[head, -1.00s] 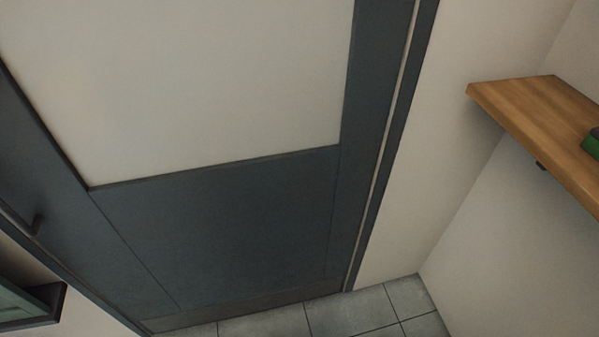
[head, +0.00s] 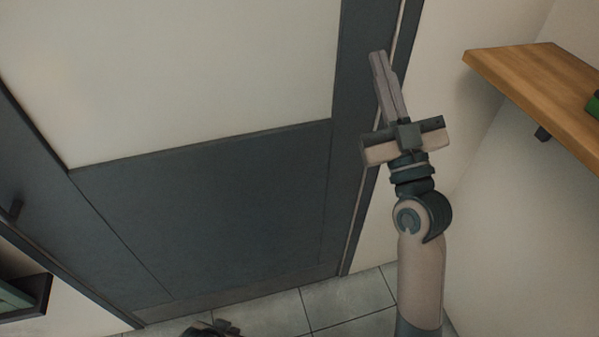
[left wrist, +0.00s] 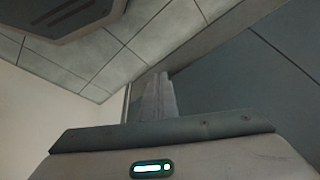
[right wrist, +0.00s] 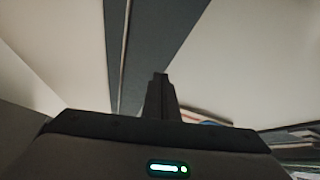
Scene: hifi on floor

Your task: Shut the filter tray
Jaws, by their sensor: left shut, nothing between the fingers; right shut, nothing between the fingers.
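I cannot make out a filter tray in any view. My right gripper (head: 379,58) is at the end of the arm rising from the bottom right of the head view. Its fingers are together and empty, in front of the door's right frame; they also show in the right wrist view (right wrist: 160,78). My left gripper (left wrist: 157,78) shows in the left wrist view with its fingers together and empty, with floor tiles and a dark panel beyond. In the head view only a small dark part shows at the bottom edge, and I cannot tell its jaws there.
A dark-framed door (head: 205,215) with a pale upper panel fills the left and middle. A wooden shelf (head: 545,85) with a green item (head: 593,104) juts out at the right. A dark shelf edge (head: 30,298) shows at the lower left. Grey floor tiles (head: 345,300) are bare.

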